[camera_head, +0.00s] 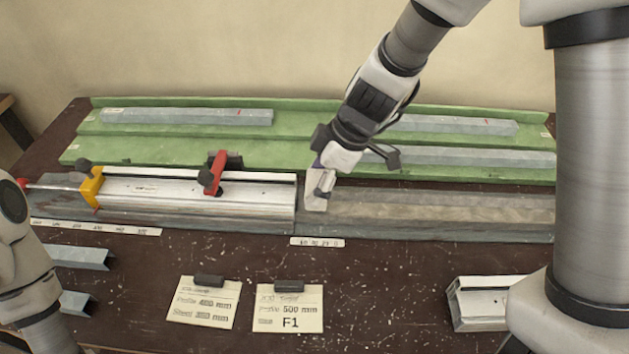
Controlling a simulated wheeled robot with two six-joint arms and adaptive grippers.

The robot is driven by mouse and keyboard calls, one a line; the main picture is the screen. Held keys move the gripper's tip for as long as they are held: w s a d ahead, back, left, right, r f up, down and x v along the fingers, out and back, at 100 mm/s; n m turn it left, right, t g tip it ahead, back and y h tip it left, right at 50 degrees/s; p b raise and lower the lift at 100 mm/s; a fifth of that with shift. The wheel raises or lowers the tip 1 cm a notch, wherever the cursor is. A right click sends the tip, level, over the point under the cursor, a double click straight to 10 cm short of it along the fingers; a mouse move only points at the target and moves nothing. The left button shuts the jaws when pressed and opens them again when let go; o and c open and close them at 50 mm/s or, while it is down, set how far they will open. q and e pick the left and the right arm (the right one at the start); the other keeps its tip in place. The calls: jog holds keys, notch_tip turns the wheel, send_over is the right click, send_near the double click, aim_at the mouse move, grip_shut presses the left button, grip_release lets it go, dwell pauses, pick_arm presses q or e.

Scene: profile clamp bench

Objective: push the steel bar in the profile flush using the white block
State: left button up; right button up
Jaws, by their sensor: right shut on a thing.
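The silvery profile (255,203) lies along the bench at the left of centre, held by a yellow clamp (92,187) at its left end and a red clamp (216,174) further right. My right gripper (324,184) comes down from above, just past the profile's right end. It is shut on the white block (315,203), which stands upright beside that end; I cannot tell whether they touch. I cannot make out the steel bar's end at the profile; the block and gripper are close in front of it. My left gripper is out of view; only part of its arm shows.
A green rack (160,150) behind holds several grey bars (185,116). A grey rail (440,212) runs right of the block. Two paper cards (290,308) lie in front, and another profile piece (478,303) lies at front right.

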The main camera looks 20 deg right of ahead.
notch_tip(320, 180, up, 9)
jog(key=p, duration=0.5)
dwell(0.6)
